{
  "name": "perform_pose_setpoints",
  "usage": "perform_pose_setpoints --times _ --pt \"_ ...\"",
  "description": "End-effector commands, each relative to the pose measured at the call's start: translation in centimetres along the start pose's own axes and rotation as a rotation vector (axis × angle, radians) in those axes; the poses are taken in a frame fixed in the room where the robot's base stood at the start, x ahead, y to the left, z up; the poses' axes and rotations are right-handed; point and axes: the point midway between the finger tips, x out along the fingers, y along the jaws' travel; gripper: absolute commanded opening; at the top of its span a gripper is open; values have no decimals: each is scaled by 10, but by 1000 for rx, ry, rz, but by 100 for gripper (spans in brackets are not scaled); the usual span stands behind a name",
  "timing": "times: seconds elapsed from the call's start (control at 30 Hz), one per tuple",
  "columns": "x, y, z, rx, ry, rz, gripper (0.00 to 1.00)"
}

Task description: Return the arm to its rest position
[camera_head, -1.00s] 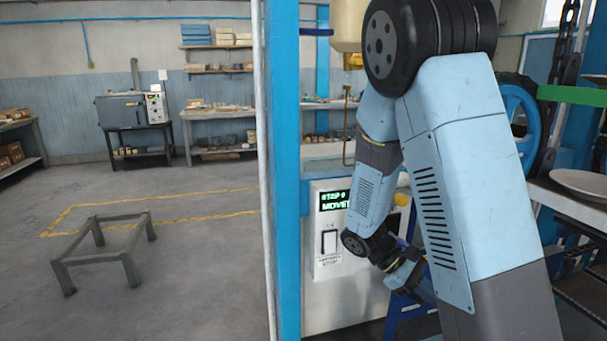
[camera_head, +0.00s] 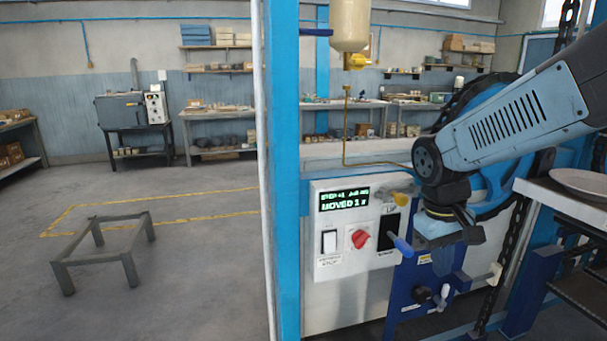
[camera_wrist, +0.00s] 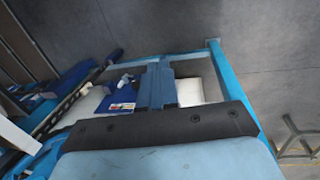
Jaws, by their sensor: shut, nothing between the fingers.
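My arm reaches in from the right in the head view. My gripper (camera_head: 437,262) hangs below its dark wrist, in front of the blue lower panel and right of the control panel (camera_head: 330,269). In the wrist view, the blue fingers (camera_wrist: 158,86) are together with nothing between them. They point past the machine's front and the floor. I cannot tell the exact gap between the gripper and the blue panel.
The control panel has a lit display (camera_head: 343,200), a red knob (camera_head: 361,239) and a blue-tipped lever (camera_head: 402,246) close to my gripper. A plate (camera_head: 580,182) lies on a surface at right. A blue post (camera_head: 285,170) stands left. A low metal frame (camera_head: 105,250) stands on open floor.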

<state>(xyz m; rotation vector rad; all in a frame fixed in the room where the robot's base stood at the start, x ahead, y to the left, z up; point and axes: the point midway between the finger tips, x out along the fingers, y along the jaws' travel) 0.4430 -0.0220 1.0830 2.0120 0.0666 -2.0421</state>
Motion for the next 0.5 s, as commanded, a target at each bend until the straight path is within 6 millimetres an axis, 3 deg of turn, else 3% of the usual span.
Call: perform_pose_setpoints --times 0.5 --pt "-79 -13 39 219 414 -90 0"
